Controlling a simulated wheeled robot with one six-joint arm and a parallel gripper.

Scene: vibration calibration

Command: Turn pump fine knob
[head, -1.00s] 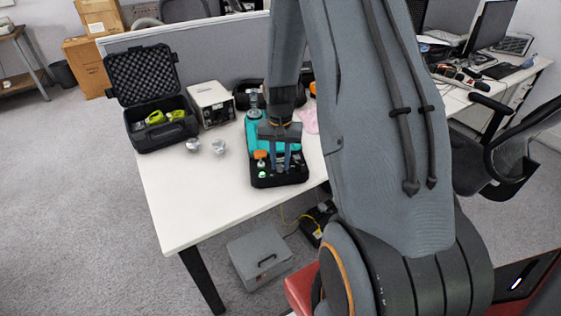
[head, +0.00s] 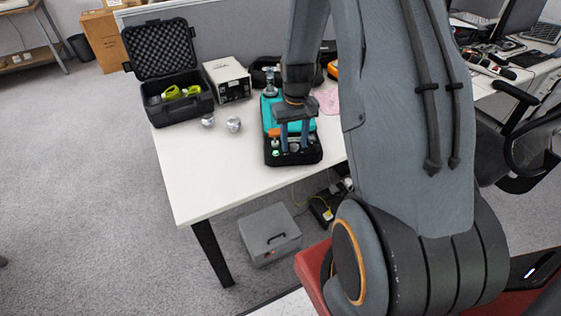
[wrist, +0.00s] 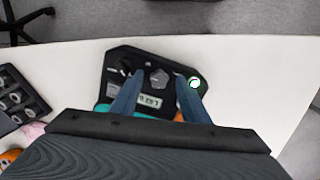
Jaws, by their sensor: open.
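The pump (head: 270,112) is a teal and black unit lying on the white table, with its black control panel toward the near edge. In the wrist view the black panel (wrist: 118,62) carries a faceted grey knob (wrist: 159,77), a small digital display (wrist: 150,101) and a round green-and-white part (wrist: 194,83). Which part is the fine knob is not labelled. My gripper (wrist: 159,92) points down over the panel, open, with its two blue fingers on either side of the grey knob. In the head view my gripper (head: 294,148) hides part of the panel; contact cannot be told.
Two small silver objects (head: 233,125) stand left of the pump. Behind them are an open black case (head: 178,112) and a beige instrument box (head: 228,80). A pink cloth (head: 327,101) lies right of the pump. The table's front left (head: 215,180) is clear.

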